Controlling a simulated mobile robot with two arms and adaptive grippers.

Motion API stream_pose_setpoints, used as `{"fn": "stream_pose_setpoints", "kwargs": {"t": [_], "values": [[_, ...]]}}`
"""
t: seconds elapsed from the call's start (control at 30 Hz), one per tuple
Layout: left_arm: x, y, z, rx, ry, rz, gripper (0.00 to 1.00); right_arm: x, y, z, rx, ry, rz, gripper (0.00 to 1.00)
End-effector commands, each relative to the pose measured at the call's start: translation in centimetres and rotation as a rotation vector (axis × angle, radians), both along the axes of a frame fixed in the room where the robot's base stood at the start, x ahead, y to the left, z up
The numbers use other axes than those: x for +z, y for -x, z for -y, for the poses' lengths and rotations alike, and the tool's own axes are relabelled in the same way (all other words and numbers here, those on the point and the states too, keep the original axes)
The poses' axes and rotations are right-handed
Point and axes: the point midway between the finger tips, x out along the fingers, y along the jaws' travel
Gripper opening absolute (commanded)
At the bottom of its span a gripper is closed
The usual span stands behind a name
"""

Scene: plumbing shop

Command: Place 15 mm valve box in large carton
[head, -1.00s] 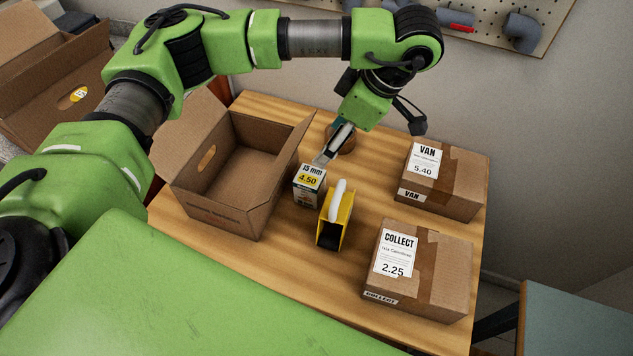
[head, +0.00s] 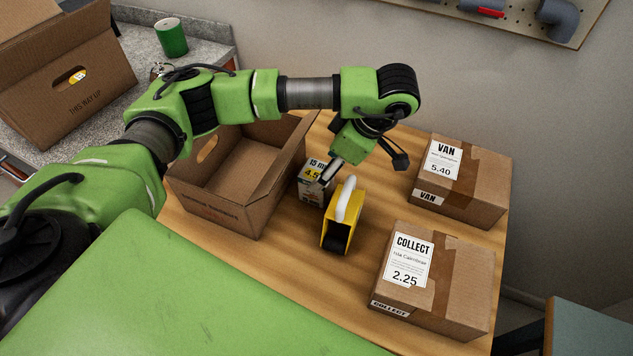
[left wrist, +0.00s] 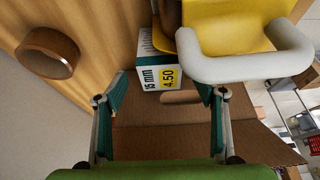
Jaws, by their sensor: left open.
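The 15 mm valve box (head: 310,190) is a small white and teal box with a yellow 4.50 label. It stands on the wooden table just right of the open large carton (head: 216,205), which looks empty where I see into it. My left gripper (head: 333,168) is at the valve box's upper right side in the head view and partly covers it. In the left wrist view the fingers (left wrist: 162,92) are spread, with the valve box (left wrist: 156,68) ahead between their tips, not gripped. The carton wall (left wrist: 185,142) shows behind. My right gripper is not in view.
The VAN carton (head: 478,185) and COLLECT carton (head: 455,290) are on the right. A brown tape roll (left wrist: 48,53) lies nearby. Another open carton (head: 75,115) stands on the counter.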

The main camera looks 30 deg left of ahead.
Motion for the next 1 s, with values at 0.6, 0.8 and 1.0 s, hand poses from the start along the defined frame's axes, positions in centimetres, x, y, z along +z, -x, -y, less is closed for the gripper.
{"fn": "stream_pose_setpoints", "kwargs": {"t": [0.6,0.8,1.0], "values": [[-5.1,0.1,-2.1,0.000,0.000,0.001,0.64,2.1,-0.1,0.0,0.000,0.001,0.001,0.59],[-5.1,0.1,-2.0,0.000,0.000,0.001,0.41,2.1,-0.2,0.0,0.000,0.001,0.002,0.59],[-5.0,0.1,-2.0,0.001,0.000,0.001,0.12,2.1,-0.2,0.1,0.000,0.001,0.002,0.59]]}}
